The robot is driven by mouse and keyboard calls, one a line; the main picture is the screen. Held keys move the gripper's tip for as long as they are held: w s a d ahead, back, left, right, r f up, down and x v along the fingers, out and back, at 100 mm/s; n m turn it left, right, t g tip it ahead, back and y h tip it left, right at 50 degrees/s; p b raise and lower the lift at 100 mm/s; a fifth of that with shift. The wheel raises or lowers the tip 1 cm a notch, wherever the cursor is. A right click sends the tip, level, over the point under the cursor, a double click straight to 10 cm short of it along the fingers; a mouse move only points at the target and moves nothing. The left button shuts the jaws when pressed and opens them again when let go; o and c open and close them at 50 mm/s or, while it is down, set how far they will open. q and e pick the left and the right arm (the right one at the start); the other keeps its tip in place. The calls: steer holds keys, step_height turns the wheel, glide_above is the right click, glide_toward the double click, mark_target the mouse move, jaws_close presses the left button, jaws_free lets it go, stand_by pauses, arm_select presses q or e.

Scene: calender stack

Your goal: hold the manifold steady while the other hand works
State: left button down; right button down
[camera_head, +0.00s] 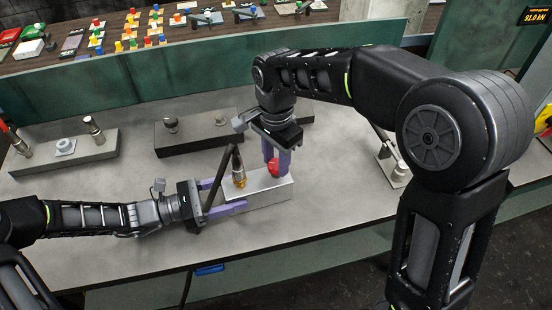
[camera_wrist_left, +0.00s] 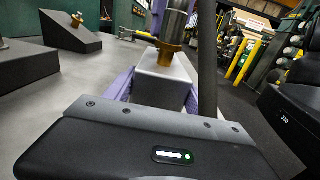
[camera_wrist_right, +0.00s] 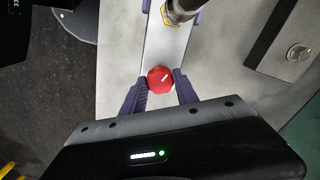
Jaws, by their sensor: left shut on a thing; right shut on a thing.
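The manifold (camera_head: 270,190) is a light grey metal block on the table in the middle of the head view. A dark cylindrical fitting with a brass base (camera_head: 238,168) stands upright on it, and a red knob (camera_head: 273,168) sits near its far end. My left gripper (camera_head: 228,196) is shut on the block from the left, with a purple finger on either side; the block (camera_wrist_left: 160,84) also fills the space between those fingers in the left wrist view. My right gripper (camera_head: 277,158) reaches down from above and is shut on the red knob (camera_wrist_right: 160,80).
Grey blocks with fittings stand behind, one at the left (camera_head: 70,153) and one at the centre (camera_head: 190,135). A small metal stand (camera_head: 396,172) is at the right. A green partition (camera_head: 180,72) runs along the back. A dark hose passes close to my left gripper. The front table is clear.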

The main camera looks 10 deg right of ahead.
mark_target(276, 163)
stand_by(0.3)
steer(key=c, duration=0.9)
jaws_free()
step_height(276, 163, up, 12)
steer(key=shift+r, duration=0.1)
arm_select(q)
steer(key=shift+c, duration=1.2)
jaws_free()
